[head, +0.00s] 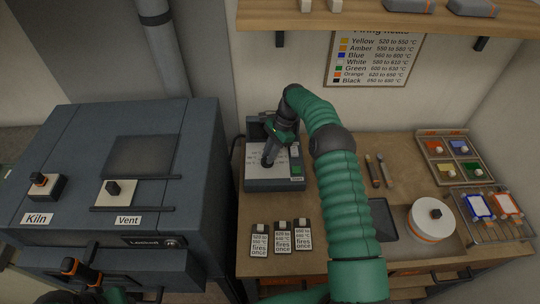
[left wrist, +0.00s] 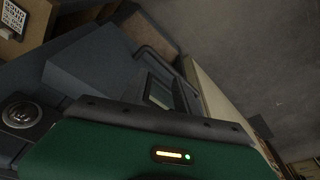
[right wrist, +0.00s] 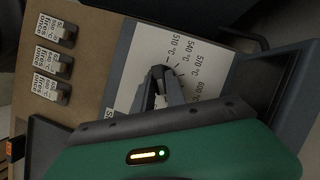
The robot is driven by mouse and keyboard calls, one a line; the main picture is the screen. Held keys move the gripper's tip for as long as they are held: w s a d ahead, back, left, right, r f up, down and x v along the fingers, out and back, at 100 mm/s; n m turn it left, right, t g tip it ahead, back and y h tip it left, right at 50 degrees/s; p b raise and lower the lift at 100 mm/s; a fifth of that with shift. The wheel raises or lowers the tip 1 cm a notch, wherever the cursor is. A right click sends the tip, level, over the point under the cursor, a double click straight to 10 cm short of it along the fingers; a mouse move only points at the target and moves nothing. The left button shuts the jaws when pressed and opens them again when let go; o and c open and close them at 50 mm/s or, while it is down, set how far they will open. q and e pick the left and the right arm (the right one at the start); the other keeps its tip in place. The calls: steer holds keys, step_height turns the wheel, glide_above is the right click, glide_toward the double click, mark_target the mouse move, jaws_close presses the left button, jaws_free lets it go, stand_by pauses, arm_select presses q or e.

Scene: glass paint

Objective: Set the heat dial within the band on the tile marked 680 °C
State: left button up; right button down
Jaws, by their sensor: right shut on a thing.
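The heat dial (right wrist: 158,74) is a dark knob on a pale scale plate (right wrist: 133,52) with printed temperatures such as 510, 540, 570 and 600 °C. In the head view the plate sits on a grey box (head: 272,184) on the bench. My right gripper (right wrist: 165,92) is shut on the dial from above; it also shows in the head view (head: 268,160). The dial's exact pointing is hidden. Three white tiles (head: 282,240) lie in front of the box; their small figures are hard to read.
The kiln (head: 150,130), with Kiln and Vent knobs, fills the left. A firing chart (head: 372,60) hangs on the wall under a shelf (head: 350,18). Right on the bench are a white round turntable (head: 430,214), a rack (head: 515,232) and a colour tray (head: 430,150).

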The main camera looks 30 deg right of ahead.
steer(key=shift+w+a+r, duration=0.1)
steer(key=shift+w+r, duration=0.05)
steer(key=c, duration=1.5)
jaws_free()
steer(key=shift+o, duration=0.7)
steer(key=shift+a, duration=0.1)
steer(key=shift+r, duration=0.1)
steer(key=p+v, duration=0.5)
steer(key=v, duration=0.6)
steer(key=shift+d+r+p, duration=0.2)
steer(key=shift+r+p, duration=0.05)
steer(key=shift+p, duration=0.1)
steer(key=shift+w, duration=0.1)
